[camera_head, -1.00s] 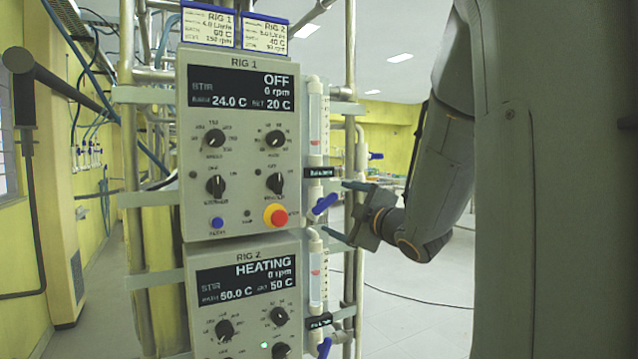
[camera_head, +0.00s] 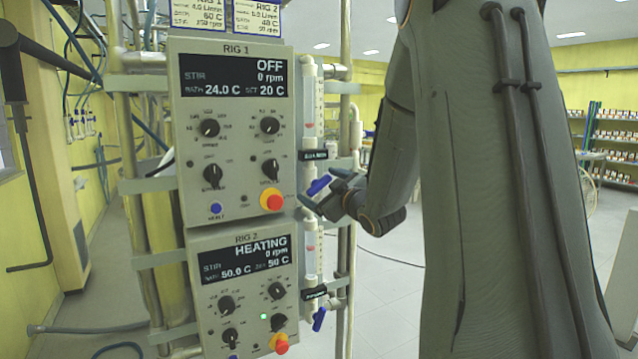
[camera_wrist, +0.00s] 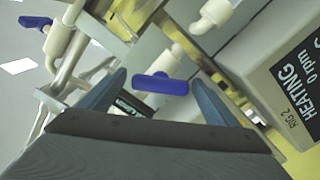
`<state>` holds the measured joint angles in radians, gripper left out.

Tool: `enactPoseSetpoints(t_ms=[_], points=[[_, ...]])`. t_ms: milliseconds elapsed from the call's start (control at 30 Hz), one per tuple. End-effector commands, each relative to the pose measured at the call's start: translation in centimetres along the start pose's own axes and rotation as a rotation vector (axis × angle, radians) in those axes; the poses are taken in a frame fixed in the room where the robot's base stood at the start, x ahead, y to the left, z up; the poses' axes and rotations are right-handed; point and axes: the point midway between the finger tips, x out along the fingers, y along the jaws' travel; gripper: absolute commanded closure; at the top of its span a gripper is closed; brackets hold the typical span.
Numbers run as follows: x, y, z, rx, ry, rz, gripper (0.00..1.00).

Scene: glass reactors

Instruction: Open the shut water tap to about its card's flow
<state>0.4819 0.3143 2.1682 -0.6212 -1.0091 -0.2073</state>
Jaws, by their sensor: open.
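The Rig 1 tap has a blue handle (camera_head: 319,185) that sits slanted below its clear flow tube (camera_head: 309,105). My gripper (camera_head: 322,187) is open at this handle. In the wrist view a blue handle (camera_wrist: 160,84) lies between my gripper's two spread fingers (camera_wrist: 160,92), with gaps on both sides. The Rig 2 tap's blue handle (camera_head: 319,319) is lower, tilted steeply under its own tube (camera_head: 311,250). The Rig 1 card (camera_head: 198,13) and Rig 2 card (camera_head: 258,17) stand on top; their small print is hard to read. The float levels are unclear.
The Rig 1 panel (camera_head: 225,150) reads OFF and the Rig 2 panel (camera_head: 240,300) reads HEATING, both close left of the taps. A metal pipe (camera_head: 343,250) runs behind the taps. A red stop button (camera_head: 271,200) is near the gripper. Open floor (camera_head: 390,290) lies right.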

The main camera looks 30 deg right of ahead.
Motion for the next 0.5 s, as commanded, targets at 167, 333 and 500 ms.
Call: enactPoseSetpoints(t_ms=[167,333,500], points=[[0.67,-0.05,-0.02,0.0,0.0,0.0,0.16],[0.71,-0.09,-0.02,0.0,0.0,-0.001,0.16],[0.7,-0.11,-0.03,0.0,0.0,-0.001,0.38]])
